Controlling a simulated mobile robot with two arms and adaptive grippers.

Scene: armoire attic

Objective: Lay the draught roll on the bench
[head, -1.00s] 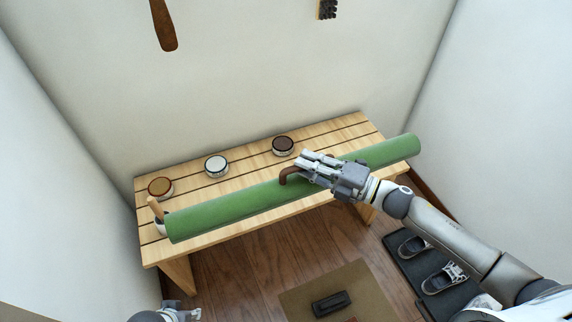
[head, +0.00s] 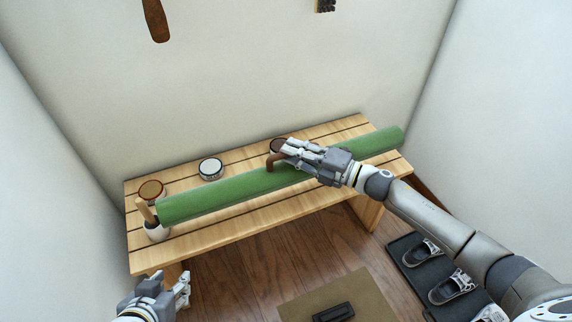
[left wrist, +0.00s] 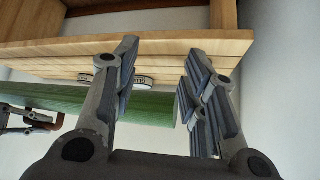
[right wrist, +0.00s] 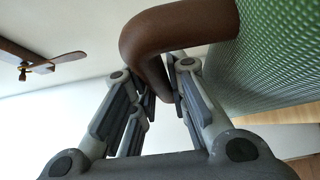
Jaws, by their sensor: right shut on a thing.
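The draught roll (head: 230,192) is a long green cylinder with a brown handle (head: 274,161). In the head view it lies lengthwise over the slatted wooden bench (head: 240,222); I cannot tell whether it touches the slats. My right gripper (head: 284,152) is shut on the brown handle, which shows between its fingers in the right wrist view (right wrist: 165,80). My left gripper (head: 184,290) is open and empty, low in front of the bench's left end. The left wrist view shows its spread fingers (left wrist: 160,80), with the bench and the green roll (left wrist: 150,108) beyond.
Tins stand along the back of the bench: amber (head: 152,190), white (head: 210,169) and dark brown (head: 279,146), partly hidden.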

